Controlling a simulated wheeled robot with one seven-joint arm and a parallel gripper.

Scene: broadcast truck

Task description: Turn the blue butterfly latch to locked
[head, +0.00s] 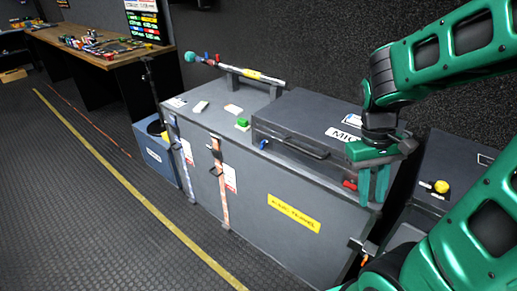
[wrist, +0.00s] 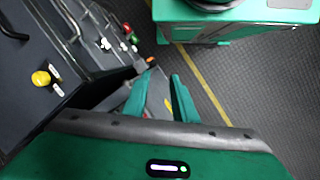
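A small blue latch (head: 263,144) sits on the front edge of the grey case, near the left end of the raised lid. A red latch-like part (head: 349,185) is on the same front edge farther right, close to my gripper. My gripper (head: 372,198) hangs fingers down by the case's front right corner, well to the right of the blue latch. Its two green fingers are apart with nothing seen between them; they also show in the wrist view (wrist: 162,80). I cannot make out the blue latch in the wrist view, nor which way its wings are turned.
The grey case (head: 245,190) carries a raised lid box with a handle (head: 305,147), a green block (head: 242,123) and a pole (head: 250,74). A blue box (head: 155,155) stands at its left. A yellow knob (head: 441,186) is on equipment at right. The floor in front is clear.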

